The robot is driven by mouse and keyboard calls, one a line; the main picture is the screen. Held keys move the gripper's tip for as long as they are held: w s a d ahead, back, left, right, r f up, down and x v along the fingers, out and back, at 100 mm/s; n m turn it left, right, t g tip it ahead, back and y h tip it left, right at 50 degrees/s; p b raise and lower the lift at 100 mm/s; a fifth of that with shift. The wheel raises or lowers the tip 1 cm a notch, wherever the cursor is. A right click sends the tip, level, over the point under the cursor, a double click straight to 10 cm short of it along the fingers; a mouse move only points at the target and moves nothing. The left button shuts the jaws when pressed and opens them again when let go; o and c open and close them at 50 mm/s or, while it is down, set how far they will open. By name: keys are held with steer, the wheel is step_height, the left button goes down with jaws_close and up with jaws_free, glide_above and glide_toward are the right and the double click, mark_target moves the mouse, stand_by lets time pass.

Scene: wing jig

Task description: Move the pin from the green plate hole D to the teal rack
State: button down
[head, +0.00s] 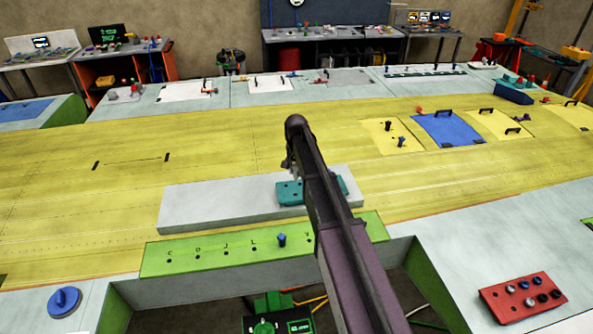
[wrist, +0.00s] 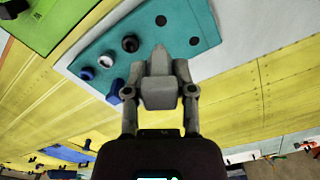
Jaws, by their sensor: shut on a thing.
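The green plate (head: 215,256) lies along the near edge with lettered holes; its hole D (head: 197,250) looks empty. A blue pin (head: 281,240) stands in another hole near its right end. The teal rack (head: 290,195) sits on a pale block, partly hidden by my arm. In the wrist view the rack (wrist: 210,35) shows two open dark holes at its far side and several pin or ring shapes along its left. My gripper (wrist: 159,62) is shut over the rack's edge, on the pin; its fingers hide the pin, so contact with the rack cannot be told.
The pale block (head: 185,215) under the rack is clear at its left. A red block (head: 522,298) with several pins lies at the right front, a blue round knob (head: 64,301) at the left front. Yellow panels with black handles lie at the back right.

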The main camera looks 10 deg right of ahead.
steer(key=shift+a+f+b, duration=0.1)
steer(key=shift+f+b, duration=2.95)
steer(key=shift+f, duration=0.1)
steer(key=shift+f+b, duration=0.35)
steer(key=shift+b, duration=0.05)
steer(key=shift+f+b, duration=0.35)
steer(key=shift+f+b, duration=0.35)
steer(key=shift+f+b, duration=0.3)
steer(key=shift+c, duration=1.8)
jaws_free()
